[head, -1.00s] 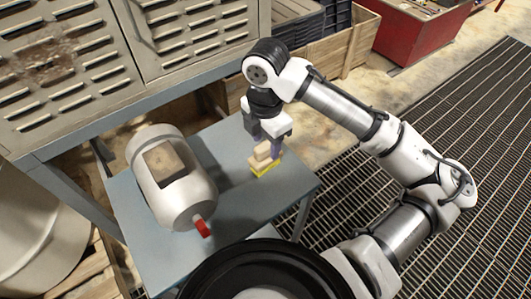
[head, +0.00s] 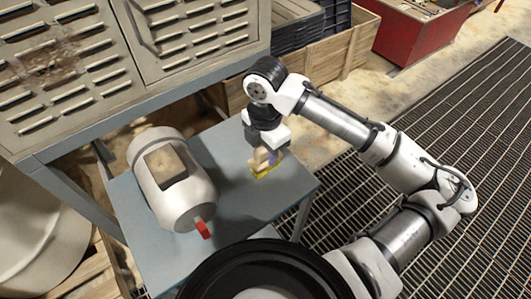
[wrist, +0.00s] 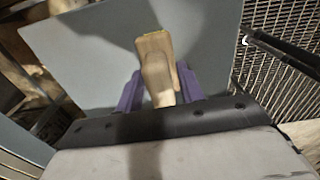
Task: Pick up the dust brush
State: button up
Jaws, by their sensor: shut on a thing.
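The dust brush (head: 262,166) has a pale wooden handle and body with yellow bristles at its base. It is at the right part of the small blue-grey table (head: 237,213), with its bristle end at or very near the tabletop. In the wrist view the brush (wrist: 156,62) points away from me, its handle between the purple fingers. My gripper (head: 271,157) is shut on the brush from above; it also shows in the wrist view (wrist: 158,90). The fingers partly hide the handle in the head view.
A white tank with a red-tipped outlet (head: 172,180) lies on the table, left of the brush. A louvred metal cabinet (head: 130,60) stands behind. A wooden crate (head: 330,52) and a red bin (head: 424,32) are further back. Metal grating (head: 470,120) covers the floor at right.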

jog(key=shift+r, duration=0.1)
notch_tip(320, 180, up, 20)
jog(key=b, duration=0.1)
jog(key=shift+b, duration=0.35)
